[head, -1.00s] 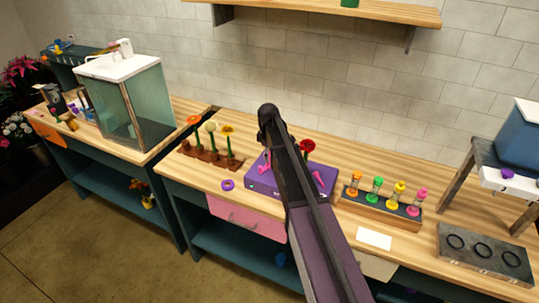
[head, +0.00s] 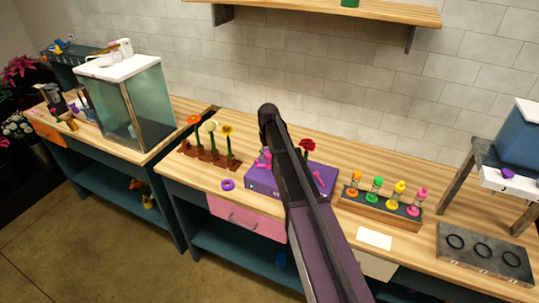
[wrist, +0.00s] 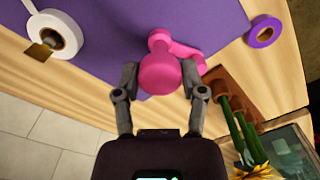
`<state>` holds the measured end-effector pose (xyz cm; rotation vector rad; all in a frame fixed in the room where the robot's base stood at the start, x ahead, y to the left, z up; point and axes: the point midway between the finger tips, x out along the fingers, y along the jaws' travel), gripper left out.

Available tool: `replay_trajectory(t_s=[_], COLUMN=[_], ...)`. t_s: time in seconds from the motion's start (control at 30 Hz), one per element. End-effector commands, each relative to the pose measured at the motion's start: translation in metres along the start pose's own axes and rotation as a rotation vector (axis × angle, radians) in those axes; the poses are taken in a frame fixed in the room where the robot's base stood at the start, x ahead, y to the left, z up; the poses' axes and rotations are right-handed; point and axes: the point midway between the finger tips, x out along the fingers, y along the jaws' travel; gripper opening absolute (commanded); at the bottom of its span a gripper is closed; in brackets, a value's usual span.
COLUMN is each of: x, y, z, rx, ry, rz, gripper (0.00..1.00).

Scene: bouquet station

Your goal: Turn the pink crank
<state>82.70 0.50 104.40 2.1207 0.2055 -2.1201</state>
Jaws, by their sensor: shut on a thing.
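The pink crank (head: 265,158) stands on the purple box (head: 262,182), left of my arm in the head view. In the wrist view the crank's round knob (wrist: 159,74) sits between the two fingers of my gripper (wrist: 160,82), which is shut on it. A pink arm runs from the knob over the purple surface (wrist: 110,50). In the head view my arm hides the middle of the box and my gripper's fingers. Another pink part (head: 320,178) shows on the box right of my arm.
A soil planter (head: 205,157) with flowers stands left of the box. A purple ring (head: 228,185) lies in front. A rack (head: 380,212) of colourful pieces is to the right. A white roll (wrist: 55,35) shows in the wrist view.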

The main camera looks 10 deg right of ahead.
Motion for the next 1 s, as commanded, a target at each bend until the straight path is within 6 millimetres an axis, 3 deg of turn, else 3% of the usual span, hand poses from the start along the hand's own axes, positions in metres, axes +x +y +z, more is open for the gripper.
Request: replay_trajectory(t_s=[0.3, 0.8, 0.83, 0.9, 1.0], x=[0.0005, 0.0004, 0.0004, 0.0004, 0.0003], y=[-0.0013, -0.0009, -0.0009, -0.0007, -0.0004], z=[0.0028, 0.0026, 0.0026, 0.0024, 0.0016], rx=[0.143, 0.167, 0.167, 0.167, 0.167], ry=[-0.006, -0.006, -0.006, -0.005, -0.003], rz=[-0.002, -0.002, -0.002, -0.001, -0.001], gripper=[0.06, 0.06, 0.63, 0.83, 0.88])
